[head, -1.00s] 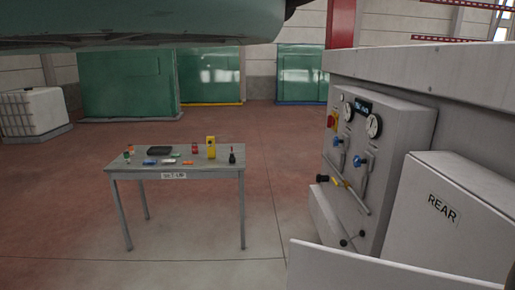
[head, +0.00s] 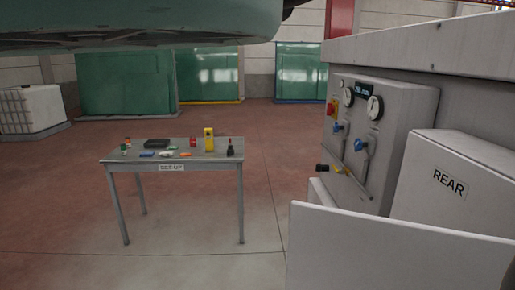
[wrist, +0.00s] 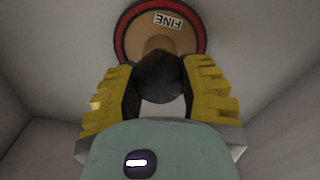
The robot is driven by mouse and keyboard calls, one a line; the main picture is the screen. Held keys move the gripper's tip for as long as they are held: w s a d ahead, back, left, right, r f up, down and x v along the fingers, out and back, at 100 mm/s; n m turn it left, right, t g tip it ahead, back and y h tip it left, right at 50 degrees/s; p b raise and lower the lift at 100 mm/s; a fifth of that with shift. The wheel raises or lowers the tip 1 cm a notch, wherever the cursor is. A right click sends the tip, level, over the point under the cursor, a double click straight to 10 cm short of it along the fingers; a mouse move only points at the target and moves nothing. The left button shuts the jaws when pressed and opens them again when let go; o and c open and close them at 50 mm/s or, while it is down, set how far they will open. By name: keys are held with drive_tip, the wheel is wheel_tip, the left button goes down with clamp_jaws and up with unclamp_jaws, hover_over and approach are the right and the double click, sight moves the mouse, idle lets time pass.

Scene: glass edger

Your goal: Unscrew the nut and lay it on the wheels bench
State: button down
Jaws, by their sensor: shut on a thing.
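My gripper (wrist: 160,85) shows in the wrist view with yellow ribbed pads on both fingers. It is shut on a dark, rounded nut (wrist: 160,75) that sits between the fingers. Right behind the nut is a wheel (wrist: 140,32) with a tan face, a red rim and a label reading FINE. A tan hub or shaft end shows between the nut and the wheel face. I cannot tell whether the nut is still on the thread. My gripper, the nut and this wheel do not show in the head view. I cannot pick out a bench marked for wheels.
In the head view a grey table (head: 220,157) with several small items stands on open red floor (head: 285,170). At right is a grey machine with a gauge panel (head: 395,120), a REAR box (head: 455,190) and a pale panel (head: 390,250). Pale walls (wrist: 270,50) enclose the wheel.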

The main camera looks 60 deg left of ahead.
drive_tip(key=n+b, duration=0.2)
drive_tip(key=f+n+b, duration=0.1)
drive_tip(key=n+b, duration=0.2)
drive_tip(key=shift+f+b, duration=0.1)
drive_tip(key=shift+b, duration=0.25)
drive_tip(key=n+b, duration=0.2)
drive_tip(key=n, duration=0.1)
drive_tip(key=shift+s+r+n+b, duration=0.1)
drive_tip(key=shift+r+n+b, duration=0.2)
drive_tip(key=shift+n+b, duration=0.15)
drive_tip(key=shift+d, duration=0.1)
drive_tip(key=c, duration=0.8)
unclamp_jaws()
drive_tip(key=shift+r, duration=0.1)
drive_tip(key=shift+o, duration=1.1)
drive_tip(key=shift+r, duration=0.1)
drive_tip(key=shift+r, duration=0.1)
